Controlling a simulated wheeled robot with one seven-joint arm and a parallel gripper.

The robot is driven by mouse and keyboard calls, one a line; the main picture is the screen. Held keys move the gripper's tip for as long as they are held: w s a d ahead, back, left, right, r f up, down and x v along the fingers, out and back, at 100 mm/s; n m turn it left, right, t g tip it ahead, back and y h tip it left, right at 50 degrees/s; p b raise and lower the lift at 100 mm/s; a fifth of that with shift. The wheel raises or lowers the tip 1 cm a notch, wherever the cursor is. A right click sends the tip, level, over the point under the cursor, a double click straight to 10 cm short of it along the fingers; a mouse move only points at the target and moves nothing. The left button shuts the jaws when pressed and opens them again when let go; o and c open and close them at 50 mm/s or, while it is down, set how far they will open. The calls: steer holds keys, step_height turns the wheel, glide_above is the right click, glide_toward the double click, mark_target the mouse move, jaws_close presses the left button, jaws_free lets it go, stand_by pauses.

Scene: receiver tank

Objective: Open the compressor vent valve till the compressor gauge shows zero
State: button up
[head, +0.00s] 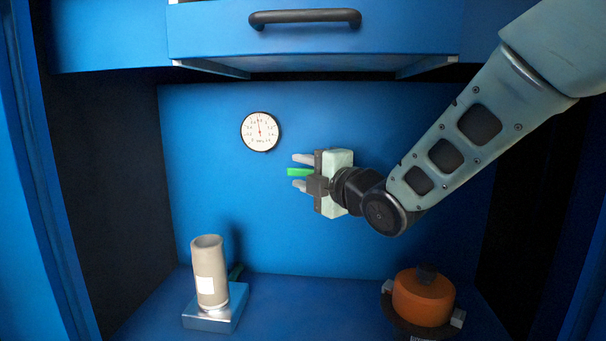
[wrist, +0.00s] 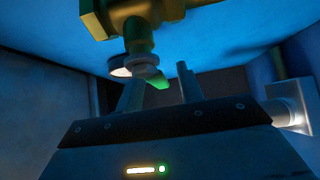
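The gauge (head: 260,131) on the blue back wall has a white dial; its needle points nearly straight up, and its numbers are too small to read. My gripper (head: 298,172) is right of and below it, fingers pointing left. The fingers are apart, with a green lever (head: 301,172) between them. In the wrist view the green lever (wrist: 157,83) hangs from a brass valve (wrist: 135,20) at the top, between my fingertips (wrist: 158,92). Gaps seem to show beside the lever; I cannot tell whether a finger touches it. The valve body is hidden in the head view.
An orange round unit (head: 423,298) sits at lower right. A blue drawer with a dark handle (head: 305,17) overhangs the top. Dark side walls bound the recess.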

steer(key=shift+w+a, duration=0.1)
steer(key=shift+w, duration=0.05)
jaws_close()
